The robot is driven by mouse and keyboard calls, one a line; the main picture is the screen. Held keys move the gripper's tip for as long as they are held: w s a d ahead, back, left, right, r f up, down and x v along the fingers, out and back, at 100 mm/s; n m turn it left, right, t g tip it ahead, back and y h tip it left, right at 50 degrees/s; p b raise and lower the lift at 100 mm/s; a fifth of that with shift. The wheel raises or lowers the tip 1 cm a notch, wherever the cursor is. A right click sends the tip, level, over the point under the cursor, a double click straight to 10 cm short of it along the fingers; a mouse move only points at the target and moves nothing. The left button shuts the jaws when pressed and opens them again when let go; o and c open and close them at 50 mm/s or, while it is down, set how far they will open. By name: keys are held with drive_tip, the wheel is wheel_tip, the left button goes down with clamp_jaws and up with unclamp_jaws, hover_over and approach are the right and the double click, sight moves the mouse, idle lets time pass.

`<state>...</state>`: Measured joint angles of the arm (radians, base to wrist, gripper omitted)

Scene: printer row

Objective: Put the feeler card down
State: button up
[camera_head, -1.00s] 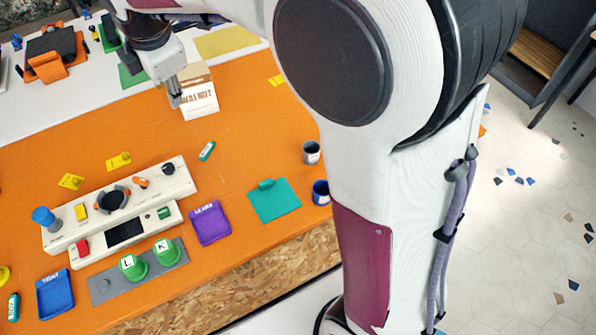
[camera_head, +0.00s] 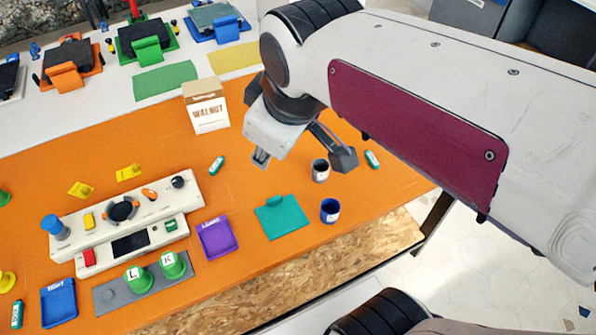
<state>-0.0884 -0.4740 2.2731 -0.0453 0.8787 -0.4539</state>
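My gripper (camera_head: 303,158) is above the orange table, right of the WALNUT carton. Its two fingers are spread wide, and I see no thing between them. I cannot pick out the feeler card for certain.
The WALNUT carton (camera_head: 208,112) stands at the back of the orange table (camera_head: 330,260). A grey cup (camera_head: 320,171) is close to my gripper. A blue cup (camera_head: 330,210), teal tray (camera_head: 281,217), purple tray (camera_head: 216,238) and white console (camera_head: 70,243) are nearer the front.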

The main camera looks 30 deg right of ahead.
drive_tip(key=s+d+f+m, duration=0.1)
drive_tip(key=s+f+m, duration=0.2)
drive_tip(key=s+m, duration=0.3)
drive_tip(key=s, duration=0.2)
drive_tip(key=shift+s+d+f, duration=0.2)
drive_tip(key=shift+s+d, duration=0.15)
drive_tip(key=shift+d, duration=0.05)
idle(1.4)
drive_tip(key=o, duration=1.2)
drive_tip(key=shift+c, duration=0.2)
